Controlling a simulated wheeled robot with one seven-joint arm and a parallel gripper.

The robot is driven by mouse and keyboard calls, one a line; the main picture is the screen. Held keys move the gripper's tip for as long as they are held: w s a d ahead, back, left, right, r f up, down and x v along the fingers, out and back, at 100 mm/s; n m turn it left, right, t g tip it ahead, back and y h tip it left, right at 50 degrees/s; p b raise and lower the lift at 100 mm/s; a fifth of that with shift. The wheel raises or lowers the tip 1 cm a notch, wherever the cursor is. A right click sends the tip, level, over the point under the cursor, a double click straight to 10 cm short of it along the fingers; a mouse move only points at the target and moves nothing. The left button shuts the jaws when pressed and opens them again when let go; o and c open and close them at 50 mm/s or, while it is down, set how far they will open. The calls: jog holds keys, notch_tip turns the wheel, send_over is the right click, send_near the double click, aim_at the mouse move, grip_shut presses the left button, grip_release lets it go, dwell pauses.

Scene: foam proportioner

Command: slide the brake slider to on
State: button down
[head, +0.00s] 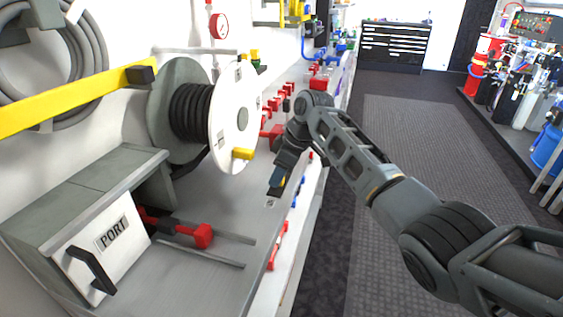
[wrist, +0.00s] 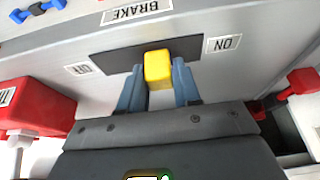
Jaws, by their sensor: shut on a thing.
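The yellow brake slider (wrist: 158,66) stands in a dark slot (wrist: 112,61) in the wrist view, on a grey panel under an upside-down BRAKE label (wrist: 137,10). The ON label (wrist: 223,44) is at the slot's right end and the OFF label (wrist: 83,69) at its left end. The slider is a little right of the slot's middle, nearer ON. My gripper (wrist: 158,75) is shut on the slider, one blue-grey finger on each side. In the head view my gripper (head: 277,184) reaches down at the bench edge and mostly hides the slider.
A hose reel (head: 232,118) stands left of my arm on the grey bench. A PORT box (head: 108,250) and a red handle (head: 203,236) are nearer. In the wrist view a red block (wrist: 35,108) is at left and another red handle (wrist: 300,82) at right.

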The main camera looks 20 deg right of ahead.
jog(key=shift+s+a+r+p, duration=0.15)
jog(key=shift+s+a+p, duration=0.4)
jog(key=shift+s, duration=0.15)
jog(key=shift+s+a+f, duration=0.1)
jog(key=shift+s+f, duration=0.1)
jog(key=shift+f, duration=0.05)
jog(key=c, duration=0.9)
grip_release()
jog(key=shift+s+a, duration=0.1)
jog(key=shift+r, duration=0.1)
jog(key=shift+v, duration=3.9)
